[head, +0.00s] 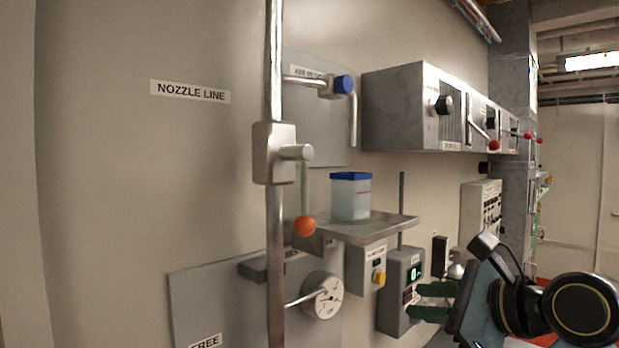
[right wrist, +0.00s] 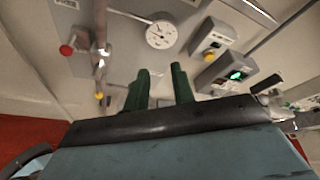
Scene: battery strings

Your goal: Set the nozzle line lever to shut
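The nozzle line lever (head: 304,190) hangs straight down from a grey valve block (head: 273,153) on a vertical pipe, with an orange ball at its lower end. A "NOZZLE LINE" label (head: 190,91) is on the wall to its left. My right gripper (head: 415,301) is at the lower right in the head view, apart from the lever. Its two green fingers are spread with nothing between them, as the right wrist view (right wrist: 159,68) also shows. I cannot tell for sure which ball in the wrist view belongs to this lever. My left gripper is out of view.
A shelf (head: 365,228) holds a blue-lidded container (head: 350,197) right of the lever. Below are a round dial (head: 323,296), a yellow-knob box (head: 366,268) and a green-display box (head: 401,275) close to my right fingers. A grey cabinet (head: 400,110) juts out at upper right.

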